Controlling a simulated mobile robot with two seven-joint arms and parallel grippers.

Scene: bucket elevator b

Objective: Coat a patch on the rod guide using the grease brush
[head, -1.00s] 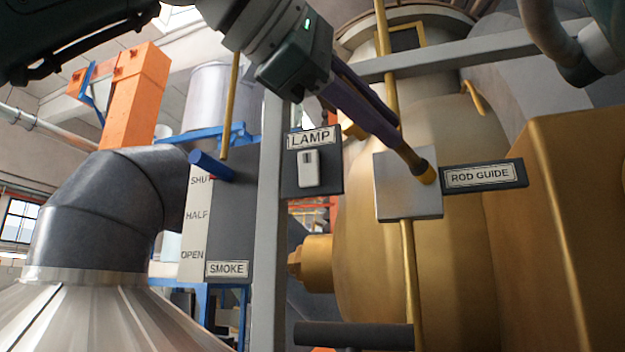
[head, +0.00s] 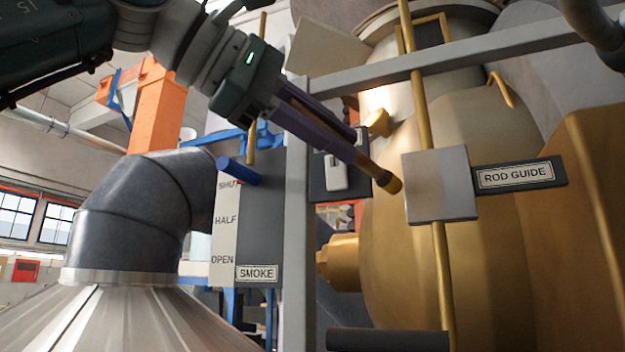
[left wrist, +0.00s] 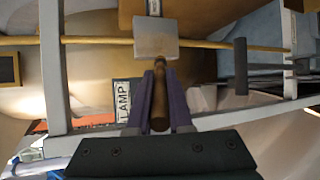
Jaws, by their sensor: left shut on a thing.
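My left gripper (head: 352,150), with purple fingers, is shut on the grease brush (head: 388,182), whose brown and golden tip points down and right. The rod guide is a square grey plate (head: 440,186) around a vertical golden rod (head: 446,275). A dark "ROD GUIDE" label (head: 518,177) is at its right. In the head view the brush tip is just left of the plate, apart from it in the picture. In the left wrist view the brush (left wrist: 160,100) points up at the plate (left wrist: 155,36); whether they touch is unclear there. My right gripper is not in view.
A grey upright post (head: 299,240) and a crossbar (head: 480,45) frame the plate. A smoke lever panel (head: 258,215) and a lamp switch (head: 334,178), partly hidden by my gripper, are left of it. A dark horizontal bar (head: 388,340) is below. A golden vessel (head: 500,270) stands behind.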

